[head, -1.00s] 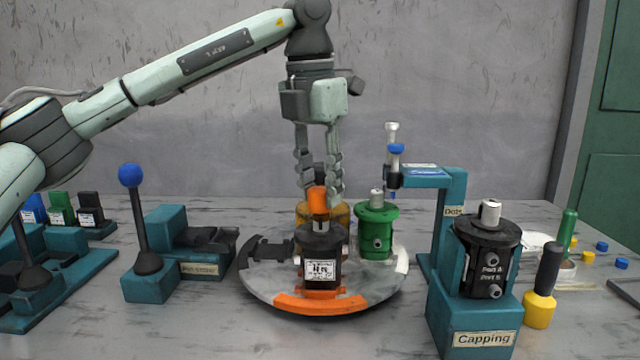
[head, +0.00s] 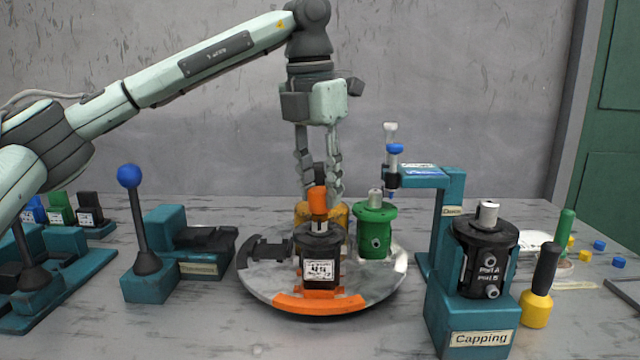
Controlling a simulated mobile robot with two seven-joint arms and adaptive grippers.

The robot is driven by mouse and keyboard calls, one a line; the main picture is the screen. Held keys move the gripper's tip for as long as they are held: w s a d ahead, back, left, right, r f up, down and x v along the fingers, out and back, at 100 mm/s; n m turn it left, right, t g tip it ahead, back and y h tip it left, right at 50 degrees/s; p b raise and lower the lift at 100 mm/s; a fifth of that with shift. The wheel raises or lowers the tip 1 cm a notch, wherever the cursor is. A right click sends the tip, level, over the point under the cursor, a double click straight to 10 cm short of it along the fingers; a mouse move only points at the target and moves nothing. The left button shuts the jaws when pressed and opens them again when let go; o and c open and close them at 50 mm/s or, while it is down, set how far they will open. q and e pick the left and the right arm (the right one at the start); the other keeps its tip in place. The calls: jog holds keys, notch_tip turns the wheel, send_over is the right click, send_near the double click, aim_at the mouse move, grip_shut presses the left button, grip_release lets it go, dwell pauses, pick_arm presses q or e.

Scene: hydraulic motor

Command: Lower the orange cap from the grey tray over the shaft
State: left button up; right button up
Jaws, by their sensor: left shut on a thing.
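The orange cap (head: 317,201) stands upright above the black motor (head: 319,262) at the front of the round grey plate (head: 258,283). A bit of the motor's shaft (head: 320,226) shows below the cap, in line with it. How far the shaft reaches into the cap is hidden. My left gripper (head: 322,198) points straight down, its fingers on either side of the cap, shut on it. A dark upright piece shows between the fingers, above the cap; I cannot tell what it is. No other grey tray can be made out. My right gripper is not in view.
On the plate, a green motor (head: 376,232) stands right and a yellow-orange one (head: 342,212) behind. The teal capping stand (head: 470,318) holds another black motor at right. A blue-knobbed lever (head: 130,176) stands left.

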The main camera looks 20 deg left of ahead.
pick_arm(q)
jog(key=shift+f, duration=0.15)
jog(key=shift+f+b, duration=0.35)
jog(key=shift+f, duration=0.15)
jog(key=o, duration=1.3)
jog(key=shift+r, duration=0.15)
